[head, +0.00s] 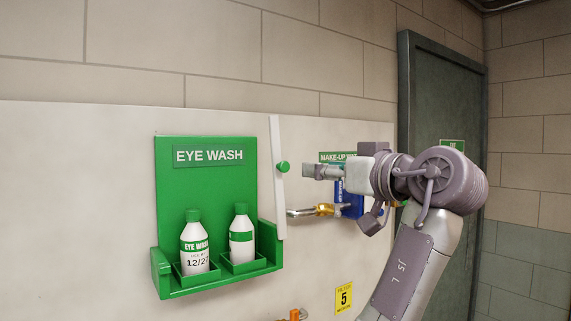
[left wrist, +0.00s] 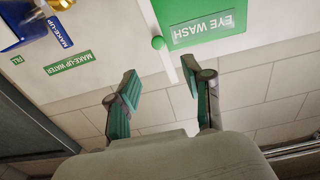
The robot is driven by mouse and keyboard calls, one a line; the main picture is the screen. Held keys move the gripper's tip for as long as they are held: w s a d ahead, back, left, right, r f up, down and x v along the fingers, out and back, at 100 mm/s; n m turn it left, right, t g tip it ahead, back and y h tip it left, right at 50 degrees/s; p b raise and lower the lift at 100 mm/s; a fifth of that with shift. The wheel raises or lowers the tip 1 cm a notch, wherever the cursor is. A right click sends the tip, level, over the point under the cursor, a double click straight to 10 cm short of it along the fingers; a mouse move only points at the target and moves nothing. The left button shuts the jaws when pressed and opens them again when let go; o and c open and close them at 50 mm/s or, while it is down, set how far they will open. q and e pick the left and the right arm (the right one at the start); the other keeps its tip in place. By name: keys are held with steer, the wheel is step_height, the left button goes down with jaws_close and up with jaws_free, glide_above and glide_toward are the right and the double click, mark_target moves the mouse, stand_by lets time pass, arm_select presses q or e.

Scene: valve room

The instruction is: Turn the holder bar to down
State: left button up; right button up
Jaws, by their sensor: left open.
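The holder bar (head: 278,210) is a long white strip standing upright along the right edge of the green eye wash board (head: 212,153). A round green knob (head: 283,167) sits on the bar, above its middle. My left gripper (head: 308,172) is just right of the knob, apart from it, fingers pointing toward the bar. In the left wrist view, upside down, the open empty fingers (left wrist: 160,76) are spread on either side of the picture's middle, with the knob (left wrist: 158,43) and bar (left wrist: 164,58) beyond them. My right gripper is not in view.
Two white bottles with green caps (head: 194,250) stand in the green tray (head: 220,281) left of the bar. A brass and metal valve fitting (head: 325,210) and blue make-up water tag (head: 351,204) lie below my gripper. A dark door (head: 437,85) is at right.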

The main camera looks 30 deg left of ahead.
mark_target(286, 166)
arm_select(q)
steer(key=p+x, duration=0.5)
steer(key=x, duration=0.7)
steer(key=shift+w+a+p, duration=0.2)
steer(key=shift+p, duration=0.2)
steer(key=shift+w+a+f, duration=0.1)
steer(key=shift+w+a, duration=0.15)
steer(key=shift+a, duration=0.2)
steer(key=shift+d, duration=0.1)
jaws_close()
